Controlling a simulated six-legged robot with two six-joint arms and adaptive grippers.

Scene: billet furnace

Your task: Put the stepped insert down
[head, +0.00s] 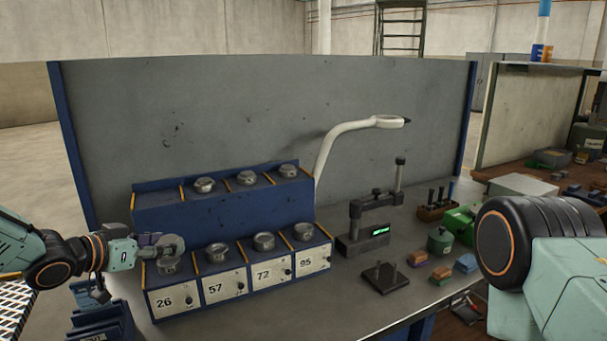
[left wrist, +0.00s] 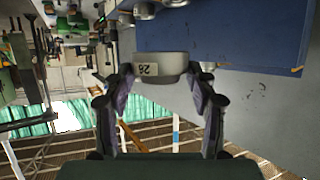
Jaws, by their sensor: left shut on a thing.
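My left gripper (head: 165,247) is shut on a round grey metal stepped insert (head: 174,242). In the left wrist view the insert (left wrist: 160,66) sits between the two fingertips (left wrist: 160,78), with a pale number label facing the camera. My right gripper is out of view.
Metal inserts stand in the front bays 57 (head: 217,252), 72 (head: 264,241) and 95 (head: 303,231), and several on the upper step (head: 246,177). A gauge stand (head: 360,225) and a dark plate with pins (head: 385,278) stand to the right.

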